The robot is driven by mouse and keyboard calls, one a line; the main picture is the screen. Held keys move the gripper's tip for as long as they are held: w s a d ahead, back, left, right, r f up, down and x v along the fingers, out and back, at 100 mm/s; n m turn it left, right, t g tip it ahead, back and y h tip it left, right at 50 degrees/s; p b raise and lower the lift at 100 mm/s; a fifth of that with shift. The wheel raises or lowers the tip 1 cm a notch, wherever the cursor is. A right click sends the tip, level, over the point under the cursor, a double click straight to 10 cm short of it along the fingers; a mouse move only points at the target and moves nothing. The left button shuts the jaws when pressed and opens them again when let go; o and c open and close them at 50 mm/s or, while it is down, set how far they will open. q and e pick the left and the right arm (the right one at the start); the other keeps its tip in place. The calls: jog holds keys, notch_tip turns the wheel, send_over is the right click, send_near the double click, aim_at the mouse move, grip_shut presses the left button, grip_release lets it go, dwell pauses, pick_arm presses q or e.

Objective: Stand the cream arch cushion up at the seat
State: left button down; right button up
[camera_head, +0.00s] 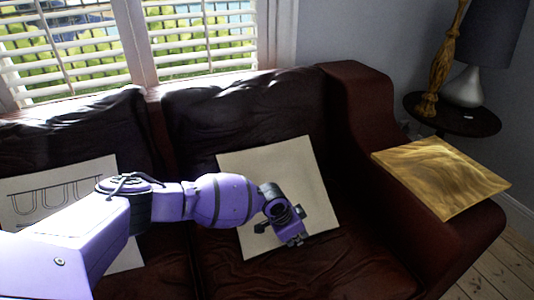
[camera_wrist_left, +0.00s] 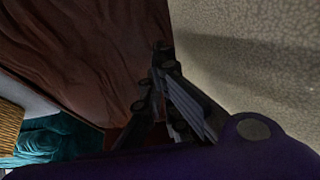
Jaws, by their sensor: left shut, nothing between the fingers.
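A cream cushion with dark arch outlines (camera_head: 40,190) leans on the backrest of the left seat of the dark leather sofa (camera_head: 350,100); my left arm hides part of it. A plain cream cushion (camera_head: 275,165) leans, tilted, on the backrest of the right seat. My left gripper (camera_head: 290,238) is shut and empty in front of its lower part; I cannot tell whether they touch. In the left wrist view, the gripper (camera_wrist_left: 165,75) is beside a pale textured surface (camera_wrist_left: 260,70), which seems to be the plain cushion. My right gripper is out of view.
A gold cushion (camera_head: 440,175) lies on the sofa's right armrest. Behind it, a dark round side table (camera_head: 480,122) holds a lamp (camera_head: 465,88) and a twisted golden ornament (camera_head: 440,65). The front of the right seat (camera_head: 350,275) is clear. A shuttered window (camera_head: 200,35) is behind.

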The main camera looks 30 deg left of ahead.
pick_arm(q)
jog(key=shift+w+a+b, duration=1)
jog(key=shift+w+a, duration=0.2)
jog(key=shift+a, duration=0.15)
jog(key=shift+w+a+b, duration=0.6)
jog(key=shift+a+b, duration=0.05)
jog(key=shift+a, duration=0.2)
jog(key=shift+w+a+r+b, duration=0.1)
jog(key=shift+w+a+b, duration=0.45)
jog(key=shift+a, duration=0.2)
jog(key=shift+w+a+f+b, duration=0.1)
jog(key=shift+w+a+b, duration=0.45)
jog(key=shift+a, duration=0.25)
jog(key=shift+w+a+r+b, duration=0.1)
jog(key=shift+w+a+b, duration=0.4)
jog(key=shift+a, duration=0.25)
jog(key=shift+s, duration=0.15)
